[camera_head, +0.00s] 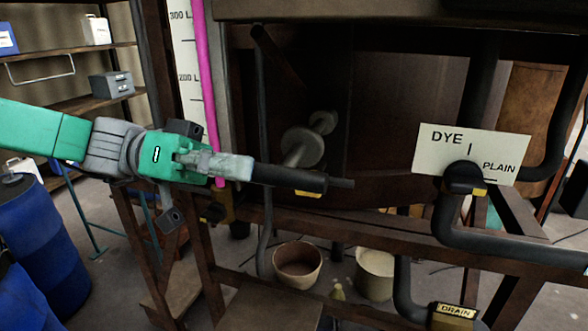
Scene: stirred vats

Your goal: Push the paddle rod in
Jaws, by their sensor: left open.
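The paddle rod (302,147) shows in the head view as a pale grey rod with a round disc, at the dark vat front, left of centre. A smaller pale round part is behind it, up and to the right. My left gripper (192,170) is at the end of the teal and grey arm, left of the disc. It is open, and I see nothing held. A dark horizontal bar (290,177) runs rightward from beside the gripper, below the disc, and hides the rod's lower end. I cannot tell whether gripper and bar touch. My right gripper is not in view.
A DYE/PLAIN sign (470,155) with a black valve handle (465,178) stands at right among dark pipes. A DRAIN block (455,315) is lower right. Brown frame beams cross below the vat. Buckets (297,266) stand under it. Blue drums (40,235) stand at left.

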